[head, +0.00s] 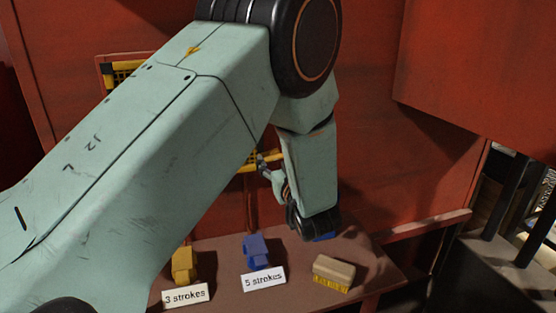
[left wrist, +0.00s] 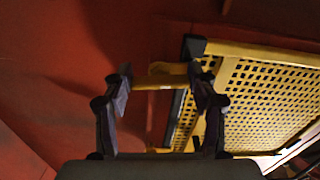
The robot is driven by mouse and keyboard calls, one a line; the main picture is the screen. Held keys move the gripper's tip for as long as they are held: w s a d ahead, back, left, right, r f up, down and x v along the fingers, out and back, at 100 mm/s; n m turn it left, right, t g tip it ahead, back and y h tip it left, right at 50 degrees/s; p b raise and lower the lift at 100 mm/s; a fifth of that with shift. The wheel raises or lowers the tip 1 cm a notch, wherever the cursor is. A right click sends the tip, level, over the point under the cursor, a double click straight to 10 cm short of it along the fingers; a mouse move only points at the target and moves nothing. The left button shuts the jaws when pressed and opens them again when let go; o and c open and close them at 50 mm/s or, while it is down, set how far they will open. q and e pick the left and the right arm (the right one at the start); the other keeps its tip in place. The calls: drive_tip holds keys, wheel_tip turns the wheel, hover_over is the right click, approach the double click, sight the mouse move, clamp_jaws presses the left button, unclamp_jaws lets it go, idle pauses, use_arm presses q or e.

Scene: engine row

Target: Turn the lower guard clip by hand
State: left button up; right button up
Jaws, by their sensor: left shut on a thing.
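The yellow mesh guard (left wrist: 275,100) fills the right of the left wrist view, set against a red wall. A yellow bar-like clip (left wrist: 163,81) sticks out from beside its dark-cornered edge. My left gripper (left wrist: 160,88) is shut on this clip, one dark finger at each end of it. In the head view my left gripper (head: 265,165) is small and partly hidden by my own arm, close to the guard (head: 247,165), of which only pieces show. The clip's exact angle cannot be told there. My right gripper is not in view.
Below is a brown shelf (head: 222,252) with a yellow block (head: 184,265) labelled "3 strokes", a blue block (head: 257,250) labelled "5 strokes" and a tan box (head: 334,270). My wrist hangs just above the shelf. A red panel (head: 475,70) juts out at upper right.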

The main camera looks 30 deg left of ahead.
sight(278, 157)
use_arm(q)
drive_tip(key=shift+r, duration=0.15)
drive_tip(key=c, duration=0.5)
drive_tip(key=shift+m+p, duration=0.7)
drive_tip(key=shift+p, duration=0.1)
drive_tip(key=o, duration=1.2)
drive_tip(key=shift+s+d, duration=0.1)
wheel_tip(278, 157, up, 10)
